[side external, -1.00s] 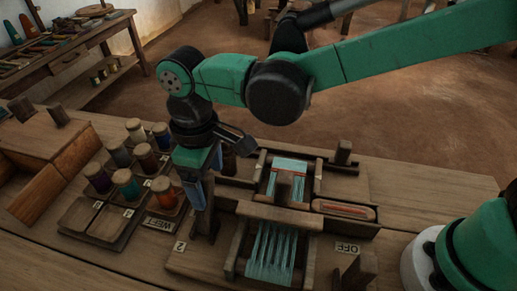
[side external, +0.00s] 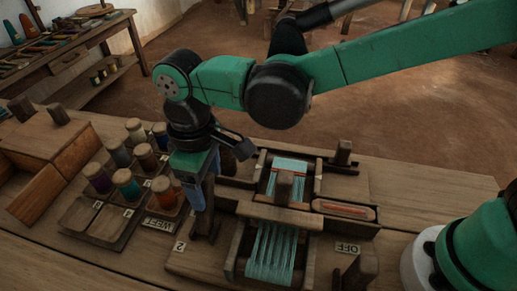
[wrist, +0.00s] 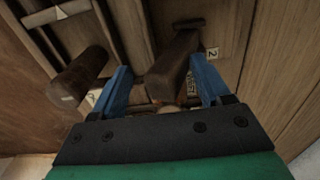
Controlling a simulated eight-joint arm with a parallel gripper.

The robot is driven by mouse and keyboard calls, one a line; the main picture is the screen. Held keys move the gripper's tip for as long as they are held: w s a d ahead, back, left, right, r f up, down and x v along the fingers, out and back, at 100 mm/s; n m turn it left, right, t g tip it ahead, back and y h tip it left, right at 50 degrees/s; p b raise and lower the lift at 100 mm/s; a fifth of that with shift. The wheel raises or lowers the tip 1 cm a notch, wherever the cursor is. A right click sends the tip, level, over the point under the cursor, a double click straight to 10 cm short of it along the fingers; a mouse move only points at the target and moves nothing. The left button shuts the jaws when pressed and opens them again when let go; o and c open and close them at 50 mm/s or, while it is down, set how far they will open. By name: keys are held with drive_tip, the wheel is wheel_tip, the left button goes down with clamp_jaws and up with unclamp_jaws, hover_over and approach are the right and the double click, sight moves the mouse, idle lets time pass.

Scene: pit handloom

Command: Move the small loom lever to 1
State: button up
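The small loom lever (wrist: 172,68) is a dark wooden post standing between my fingers in the wrist view. Its foot is near a label reading 2 (wrist: 212,53). My gripper (wrist: 160,72) is open, with one blue finger on each side of the lever and visible gaps. In the side view the lever (side external: 209,205) stands at the left of the loom base, close to the 2 label (side external: 180,246), and my gripper (side external: 200,190) is down around its upper part, partly hiding it. Another pale label is partly hidden beside the left finger in the wrist view.
A round wooden peg (wrist: 78,78) rises left of my fingers. The loom frame with teal threads (side external: 270,252) stands right of the lever, with a shuttle (side external: 343,209) and an OFF label (side external: 347,248). Several thread spools (side external: 128,184) stand in a rack at left.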

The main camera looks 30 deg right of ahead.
drive_tip(key=shift+r, duration=3.25)
drive_tip(key=shift+d, duration=0.15)
drive_tip(key=s+d+m+t, duration=0.1)
drive_tip(key=d+m+t, duration=0.1)
drive_tip(key=d, duration=0.6)
drive_tip(key=s+d+m+t, duration=0.1)
drive_tip(key=d+m, duration=0.3)
drive_tip(key=d, duration=0.4)
drive_tip(key=s+d+f+m+t, duration=0.1)
drive_tip(key=d+m+t, duration=0.2)
drive_tip(key=d, duration=0.5)
drive_tip(key=shift+s+d+t, duration=0.25)
drive_tip(key=shift+s+t, duration=0.05)
drive_tip(key=shift+t, duration=0.3)
